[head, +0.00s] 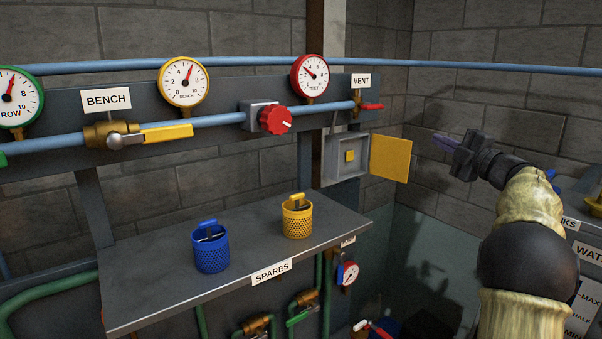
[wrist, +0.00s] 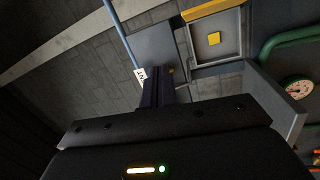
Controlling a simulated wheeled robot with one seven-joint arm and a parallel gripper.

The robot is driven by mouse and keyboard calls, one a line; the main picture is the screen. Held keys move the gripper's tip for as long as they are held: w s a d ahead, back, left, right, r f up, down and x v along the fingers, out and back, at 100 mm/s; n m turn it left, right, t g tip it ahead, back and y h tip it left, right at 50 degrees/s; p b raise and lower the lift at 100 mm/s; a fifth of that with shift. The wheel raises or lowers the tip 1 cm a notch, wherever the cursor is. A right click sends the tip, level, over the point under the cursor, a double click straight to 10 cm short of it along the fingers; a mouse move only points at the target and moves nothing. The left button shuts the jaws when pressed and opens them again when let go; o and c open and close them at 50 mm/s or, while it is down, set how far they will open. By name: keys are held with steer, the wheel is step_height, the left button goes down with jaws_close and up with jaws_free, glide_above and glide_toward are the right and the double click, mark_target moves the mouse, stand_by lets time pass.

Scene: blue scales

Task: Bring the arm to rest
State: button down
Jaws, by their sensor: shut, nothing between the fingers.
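My gripper (head: 441,141) is at the right of the head view, raised in front of the grey brick wall, its fingers pointing left. It is shut and empty. In the wrist view its dark fingers (wrist: 157,88) stand together at the middle. My arm in its yellowish sleeve reaches up from the lower right. The gripper is to the right of the open yellow door (head: 391,158) of a small grey wall box (head: 334,156), apart from it in the picture.
A grey shelf (head: 150,288) marked SPARES holds a blue basket (head: 211,252) and a yellow basket (head: 297,220). Above run a blue pipe, gauges, a red knob (head: 275,120), a yellow-handled valve (head: 165,134) and a red VENT valve (head: 371,106). A labelled tank (head: 590,270) stands at far right.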

steer(key=s+a+f+m+g+h+b, duration=0.1)
steer(key=s+a+f+m+h+b, duration=0.2)
steer(key=f+m, duration=0.5)
steer(key=s+a+f+m+g+h+b, duration=0.1)
steer(key=s+f+m+g+h+b, duration=0.3)
steer(key=f, duration=0.9)
steer(key=s+a+f+m+t+h+b, duration=0.1)
steer(key=s+a+f+m+h+b, duration=0.1)
steer(key=f+m+h, duration=0.6)
steer(key=s+a+f+g+y+b, duration=0.1)
steer(key=s+a+f+g, duration=0.2)
steer(key=s+f, duration=0.5)
steer(key=s+a+f+m+g+y+b, duration=0.1)
steer(key=s+a+f+g, duration=0.3)
steer(key=s+f, duration=0.4)
steer(key=s+a+f+m+g+y+b, duration=0.1)
steer(key=s+a+f+g+y+b, duration=0.1)
steer(key=s+a+f, duration=0.3)
steer(key=s+f+g+y, duration=0.1)
steer(key=s+f, duration=0.2)
steer(key=s, duration=0.3)
steer(key=shift+a+g+b, duration=0.3)
steer(key=shift+a+b, duration=0.05)
